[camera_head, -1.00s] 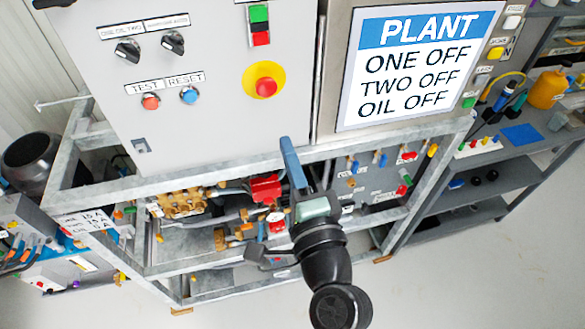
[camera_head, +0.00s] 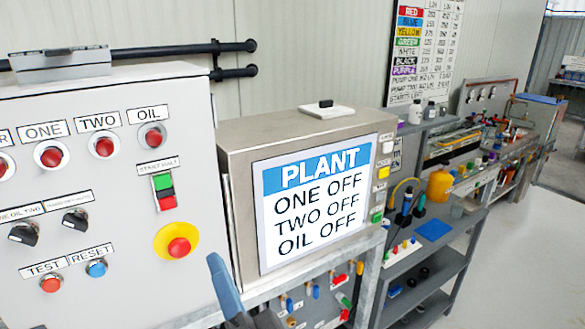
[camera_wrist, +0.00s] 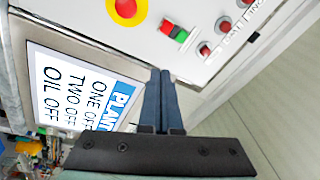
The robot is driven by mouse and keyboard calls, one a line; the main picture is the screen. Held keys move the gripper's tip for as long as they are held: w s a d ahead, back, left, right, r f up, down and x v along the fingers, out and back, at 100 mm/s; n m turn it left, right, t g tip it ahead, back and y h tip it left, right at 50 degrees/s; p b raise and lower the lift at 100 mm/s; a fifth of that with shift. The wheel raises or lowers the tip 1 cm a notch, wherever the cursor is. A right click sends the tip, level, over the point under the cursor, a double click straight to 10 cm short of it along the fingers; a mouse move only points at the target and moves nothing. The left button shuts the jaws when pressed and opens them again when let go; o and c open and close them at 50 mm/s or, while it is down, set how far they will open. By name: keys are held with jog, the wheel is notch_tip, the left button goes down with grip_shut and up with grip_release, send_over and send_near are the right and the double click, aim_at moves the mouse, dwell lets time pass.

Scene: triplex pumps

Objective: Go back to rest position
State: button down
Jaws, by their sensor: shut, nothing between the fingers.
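My gripper (camera_head: 216,266) shows at the bottom of the head view, in front of the lower right part of the grey control panel (camera_head: 120,262). Its blue fingers point upward. In the wrist view the two fingers of my gripper (camera_wrist: 159,74) lie side by side, shut and empty. They are in front of the panel and the edge of the plant display (camera_wrist: 75,100). I see no contact with either. Most of my arm is out of the head view.
The plant display (camera_head: 315,205) reads ONE OFF, TWO OFF, OIL OFF. The panel carries a red stop button on yellow (camera_head: 178,247), knobs and lamps. Grey shelves (camera_head: 435,262) with tools stand to the right. Clear floor (camera_head: 525,255) lies at the far right.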

jog(key=s+d+r+n+t+h, duration=0.2)
jog(key=s+d+r+t+h, duration=0.1)
jog(key=r, duration=0.7)
jog(key=s+d+r+n+t+h, duration=0.2)
jog(key=d+r+t+h, duration=0.1)
jog(key=r, duration=0.8)
jog(key=s+d+r+n+t+h, duration=0.3)
jog(key=d+r+t+h, duration=0.1)
jog(key=r, duration=0.6)
jog(key=shift+s+d+r, duration=0.15)
jog(key=shift+s+r, duration=0.1)
jog(key=shift+s, duration=0.05)
jog(key=c, duration=1.6)
grip_release()
